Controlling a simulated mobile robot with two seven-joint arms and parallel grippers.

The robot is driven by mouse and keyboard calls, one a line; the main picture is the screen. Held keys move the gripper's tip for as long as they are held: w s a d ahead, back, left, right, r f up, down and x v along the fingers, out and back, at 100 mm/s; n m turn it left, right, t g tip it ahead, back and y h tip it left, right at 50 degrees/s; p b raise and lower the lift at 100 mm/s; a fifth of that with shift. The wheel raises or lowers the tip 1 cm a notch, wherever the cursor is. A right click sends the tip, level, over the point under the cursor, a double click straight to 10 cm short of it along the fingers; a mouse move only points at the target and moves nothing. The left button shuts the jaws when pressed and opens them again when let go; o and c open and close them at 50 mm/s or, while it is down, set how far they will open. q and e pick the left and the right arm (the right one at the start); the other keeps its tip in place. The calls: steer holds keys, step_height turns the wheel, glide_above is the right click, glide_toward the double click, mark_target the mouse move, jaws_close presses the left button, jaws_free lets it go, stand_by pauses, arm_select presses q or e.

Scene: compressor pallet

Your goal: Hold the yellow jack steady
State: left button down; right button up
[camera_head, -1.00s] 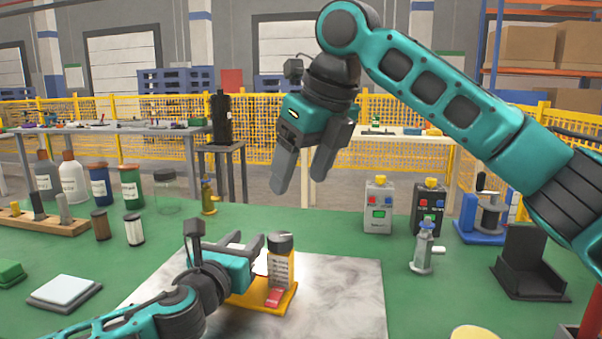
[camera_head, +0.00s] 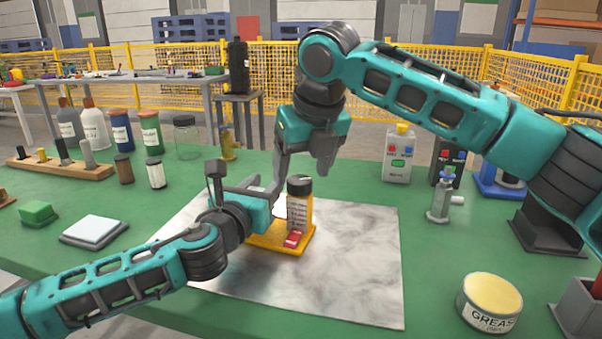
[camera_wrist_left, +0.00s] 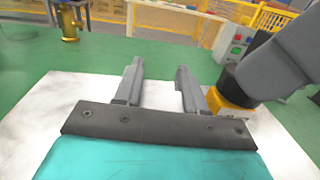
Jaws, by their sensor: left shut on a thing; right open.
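The yellow jack (camera_head: 282,238) sits low on the marbled sheet, with a labelled, black-capped upright body (camera_head: 299,208) and a red part (camera_head: 293,239) in front. In the left wrist view its yellow part (camera_wrist_left: 228,102) shows beside the right-hand finger. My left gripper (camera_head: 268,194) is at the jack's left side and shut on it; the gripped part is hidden. My right gripper (camera_head: 300,173) points down, open, above and behind the jack. One right finger passes close to the left fingers; I cannot tell if they touch.
A grease tin (camera_head: 490,302) stands at the front right. A grey valve-like part (camera_head: 442,198) and a control box (camera_head: 398,155) stand to the right. Several bottles line the back left. The marbled sheet (camera_head: 352,270) is clear in front and right.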

steer(key=shift+x, duration=1.05)
steer(key=c, duration=1.1)
